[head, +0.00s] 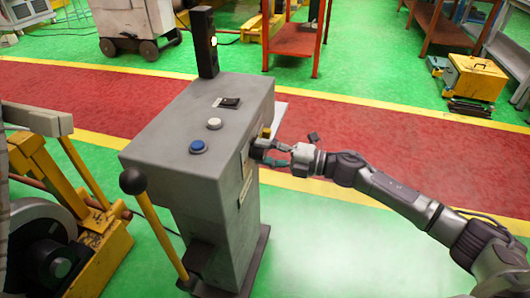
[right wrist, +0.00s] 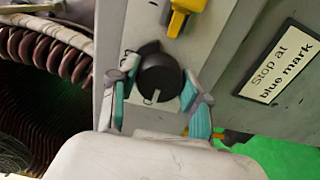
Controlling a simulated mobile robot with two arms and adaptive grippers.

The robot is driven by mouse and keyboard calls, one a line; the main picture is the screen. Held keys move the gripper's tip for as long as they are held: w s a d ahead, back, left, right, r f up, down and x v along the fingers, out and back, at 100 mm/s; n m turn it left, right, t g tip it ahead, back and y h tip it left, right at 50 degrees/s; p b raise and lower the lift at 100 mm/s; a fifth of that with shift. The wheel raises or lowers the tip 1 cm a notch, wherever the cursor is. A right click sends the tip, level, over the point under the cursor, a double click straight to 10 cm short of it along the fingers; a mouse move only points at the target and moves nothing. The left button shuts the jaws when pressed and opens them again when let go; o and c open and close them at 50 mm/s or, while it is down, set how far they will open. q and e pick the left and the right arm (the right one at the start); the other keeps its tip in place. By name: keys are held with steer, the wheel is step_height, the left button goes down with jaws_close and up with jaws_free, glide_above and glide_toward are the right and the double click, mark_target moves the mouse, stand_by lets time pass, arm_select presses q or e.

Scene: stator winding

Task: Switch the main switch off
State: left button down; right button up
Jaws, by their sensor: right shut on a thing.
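The main switch (right wrist: 160,78) is a black round knob with a white mark, on a pale plate on the side of the grey control cabinet (head: 165,125). In the right wrist view the white mark points down towards my gripper. My right gripper (right wrist: 157,92) has its teal-padded fingers on either side of the knob and is shut on it. In the head view my right gripper (head: 268,153) reaches the cabinet's right side, and the knob is mostly hidden there. My left gripper is not in view.
The cabinet top has a blue button (head: 198,147), a white button (head: 214,123) and a black rocker (head: 230,102). A yellow part (right wrist: 181,18) sits beside the knob. A lever with a black ball (head: 133,181) stands at the cabinet's front left.

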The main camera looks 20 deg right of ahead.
steer(key=o, duration=1.2)
steer(key=shift+c, duration=0.2)
steer(key=shift+d, duration=0.1)
steer(key=v, duration=1.2)
